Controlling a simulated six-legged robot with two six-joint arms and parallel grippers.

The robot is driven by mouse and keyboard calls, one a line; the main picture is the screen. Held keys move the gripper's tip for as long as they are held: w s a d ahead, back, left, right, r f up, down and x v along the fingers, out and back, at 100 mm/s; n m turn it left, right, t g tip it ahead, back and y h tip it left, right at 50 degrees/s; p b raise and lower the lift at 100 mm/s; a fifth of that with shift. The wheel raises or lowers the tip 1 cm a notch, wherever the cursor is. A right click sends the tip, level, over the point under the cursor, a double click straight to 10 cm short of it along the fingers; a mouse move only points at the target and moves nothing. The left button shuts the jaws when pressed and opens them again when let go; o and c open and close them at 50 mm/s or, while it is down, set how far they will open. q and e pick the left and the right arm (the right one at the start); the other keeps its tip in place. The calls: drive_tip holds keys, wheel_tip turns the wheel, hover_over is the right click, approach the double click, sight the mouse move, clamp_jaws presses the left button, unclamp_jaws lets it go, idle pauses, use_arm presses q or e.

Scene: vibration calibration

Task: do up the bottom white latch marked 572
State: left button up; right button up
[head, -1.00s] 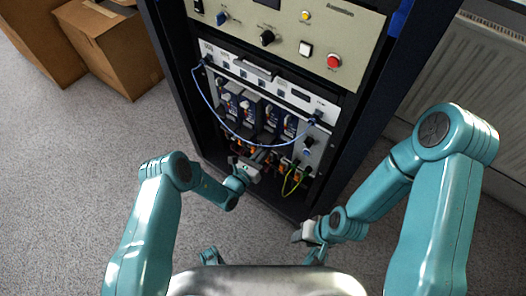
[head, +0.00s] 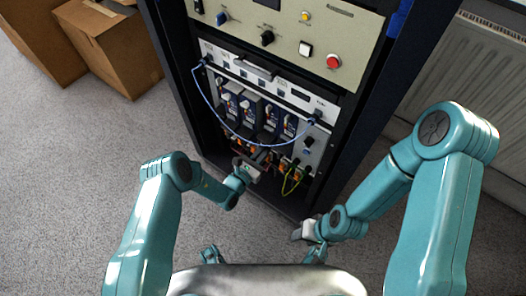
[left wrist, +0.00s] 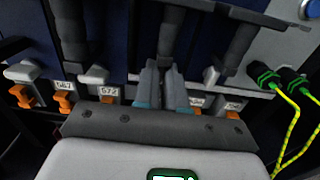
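In the left wrist view, a small tag reading 572 (left wrist: 109,91) sits on the lower edge of the rack unit, left of my fingers. A white latch (left wrist: 95,75) is just above and left of that tag, and an orange tab (left wrist: 107,100) is beneath it. My left gripper (left wrist: 165,72) has its fingers close together, in front of a dark vertical part and right of the 572 tag. I see nothing between them. In the head view my left gripper (head: 250,168) is at the rack's lower front. My right gripper (head: 304,232) hangs near the rack's lower right corner; its fingers are unclear.
A tag reading 567 (left wrist: 65,85) and another white latch (left wrist: 22,70) are farther left. Yellow-green wires (left wrist: 285,130) hang at the right. A blue cable (head: 222,122) droops across the rack front. Cardboard boxes (head: 115,50) stand left; a radiator (head: 455,85) is at right.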

use_arm(q)
drive_tip(key=shift+o, duration=0.4)
drive_tip(key=p+v, duration=0.4)
drive_tip(key=v, duration=1.2)
drive_tip(key=shift+s+a, duration=0.1)
drive_tip(key=shift+s, duration=0.05)
